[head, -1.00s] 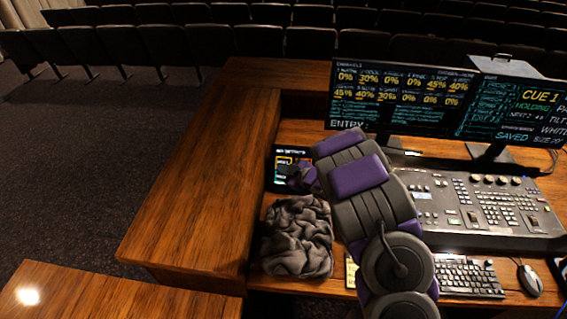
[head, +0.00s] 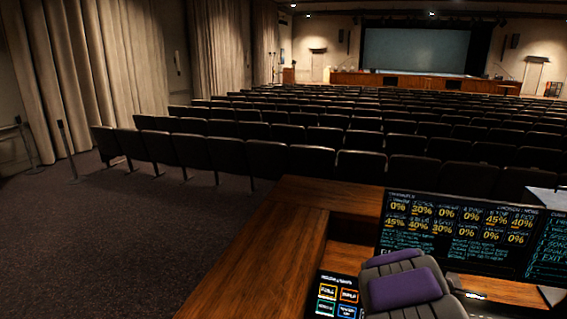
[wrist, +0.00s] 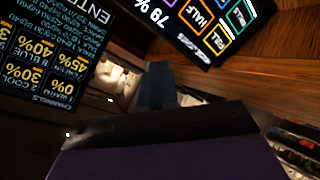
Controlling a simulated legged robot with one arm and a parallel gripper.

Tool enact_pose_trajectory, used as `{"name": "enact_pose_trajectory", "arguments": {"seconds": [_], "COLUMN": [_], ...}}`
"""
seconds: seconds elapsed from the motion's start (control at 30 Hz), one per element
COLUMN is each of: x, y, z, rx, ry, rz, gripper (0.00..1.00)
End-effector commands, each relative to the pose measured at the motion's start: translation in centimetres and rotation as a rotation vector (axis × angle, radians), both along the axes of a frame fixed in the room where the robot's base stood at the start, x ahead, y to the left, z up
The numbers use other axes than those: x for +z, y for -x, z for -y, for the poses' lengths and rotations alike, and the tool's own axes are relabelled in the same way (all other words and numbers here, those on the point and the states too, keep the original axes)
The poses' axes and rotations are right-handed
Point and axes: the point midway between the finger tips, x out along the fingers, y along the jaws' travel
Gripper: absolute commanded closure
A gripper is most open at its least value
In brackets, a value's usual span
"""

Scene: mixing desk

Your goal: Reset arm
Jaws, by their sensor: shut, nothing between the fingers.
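My gripper (wrist: 160,85) shows in the middle of the wrist view as narrow blue-grey fingers closed together, with nothing held. The dark and purple body of my gripper fills the bottom of that view. In the head view, my purple and grey arm (head: 405,285) is at the bottom edge, in front of the desk. My gripper's fingers are not visible in the head view.
A monitor (head: 455,232) with channel percentages stands right of my arm; it appears upside down in the wrist view (wrist: 40,60). A small touch panel (head: 337,297) is left of my arm. A wooden partition (head: 262,250) borders the desk. Seat rows (head: 300,160) lie beyond.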

Motion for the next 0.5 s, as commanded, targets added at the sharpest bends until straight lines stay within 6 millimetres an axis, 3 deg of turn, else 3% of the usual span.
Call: {"name": "enact_pose_trajectory", "arguments": {"seconds": [0.1,0.23,0.37,0.5], "x": [3.5,5.9,7.5,8.8], "y": [3.0,7.5,12.8,19.1], "z": [2.1,3.5,3.6,2.3], "rx": [-0.155,-0.318,-0.458,-0.579], "ry": [0.026,0.022,-0.013,-0.074], "rz": [-0.048,-0.129,-0.222,-0.340], "gripper": [1.00,1.00,1.00,1.00]}}
